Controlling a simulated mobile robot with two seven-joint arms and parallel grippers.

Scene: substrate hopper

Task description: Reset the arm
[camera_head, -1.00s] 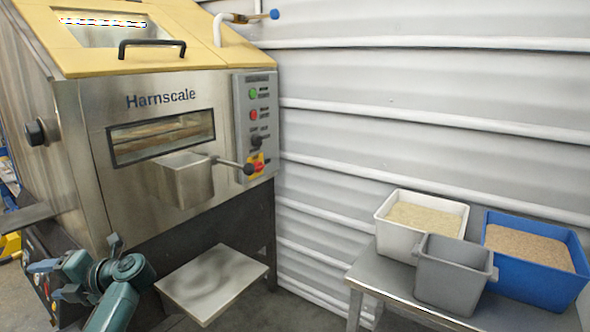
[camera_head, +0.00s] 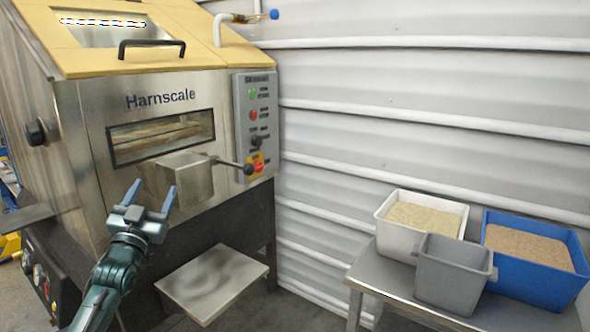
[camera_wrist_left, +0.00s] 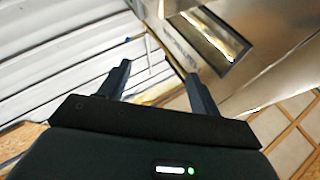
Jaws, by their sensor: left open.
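My left gripper (camera_head: 151,193) is open and empty in the head view. Its two blue-grey fingers point up, in front of the steel Harnscale hopper machine (camera_head: 92,180) and just left of its metal chute (camera_head: 190,182). I cannot tell whether a finger touches the chute. In the left wrist view the left gripper (camera_wrist_left: 158,85) shows its two dark fingers spread with nothing between them; the machine's window (camera_wrist_left: 212,38) lies beyond at upper right. My right gripper is not in view.
A small steel platform (camera_head: 212,285) sits low below the chute. A metal table (camera_head: 395,275) at right holds a white bin (camera_head: 388,238), a grey bin (camera_head: 452,275) and a blue bin (camera_head: 530,285). A control panel (camera_head: 255,110) with a lever is on the machine.

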